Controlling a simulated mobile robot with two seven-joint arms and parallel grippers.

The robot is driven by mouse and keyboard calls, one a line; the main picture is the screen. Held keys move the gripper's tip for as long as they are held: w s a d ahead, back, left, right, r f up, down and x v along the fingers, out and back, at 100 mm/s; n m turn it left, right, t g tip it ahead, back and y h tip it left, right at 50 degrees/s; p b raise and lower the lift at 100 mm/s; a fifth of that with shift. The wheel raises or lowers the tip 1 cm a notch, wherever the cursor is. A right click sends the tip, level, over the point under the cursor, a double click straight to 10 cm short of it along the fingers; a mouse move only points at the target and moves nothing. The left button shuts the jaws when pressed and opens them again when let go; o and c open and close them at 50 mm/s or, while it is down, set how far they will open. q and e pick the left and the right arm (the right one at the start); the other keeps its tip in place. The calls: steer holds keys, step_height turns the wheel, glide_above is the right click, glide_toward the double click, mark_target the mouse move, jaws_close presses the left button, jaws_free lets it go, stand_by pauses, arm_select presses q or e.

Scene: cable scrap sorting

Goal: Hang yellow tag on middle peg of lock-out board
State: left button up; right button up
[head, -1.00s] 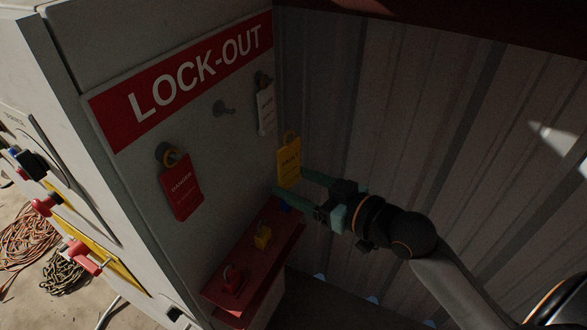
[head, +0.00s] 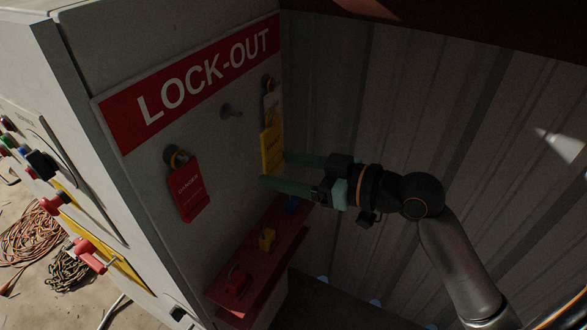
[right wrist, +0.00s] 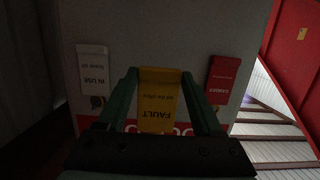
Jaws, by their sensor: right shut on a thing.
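The yellow tag (head: 272,148) is held by my right gripper (head: 272,172), which is shut on it. It hangs in front of the board's right part, partly covering the white tag (head: 271,107) in the head view. In the right wrist view the yellow tag (right wrist: 159,95) sits between the green fingers and reads FAULT. The lock-out board (head: 215,160) has a red LOCK-OUT band. Its middle peg (head: 231,111) is bare, up and left of the yellow tag. The red tag (head: 187,190) hangs on the left peg, the white one on the right peg. My left gripper is out of view.
A red shelf (head: 262,262) with a red padlock (head: 237,281), a yellow padlock (head: 267,239) and a blue one (head: 291,205) is below the board. A corrugated wall (head: 430,110) stands on the right. Cable coils (head: 35,240) lie on the ground at left.

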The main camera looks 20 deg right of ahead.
mark_target(234, 160)
steer(key=shift+r+x, duration=0.1)
steer(key=shift+x, duration=1.2)
steer(key=shift+r+x, duration=0.15)
steer(key=shift+x, duration=1.1)
steer(key=shift+w+a, duration=0.35)
steer(key=shift+w, duration=0.05)
steer(key=c, duration=0.3)
steer(key=shift+w+a+f, duration=0.35)
steer(key=shift+w+f, duration=0.15)
steer(key=shift+c, duration=0.2)
steer(key=o, duration=1.3)
steer(key=shift+o, duration=0.2)
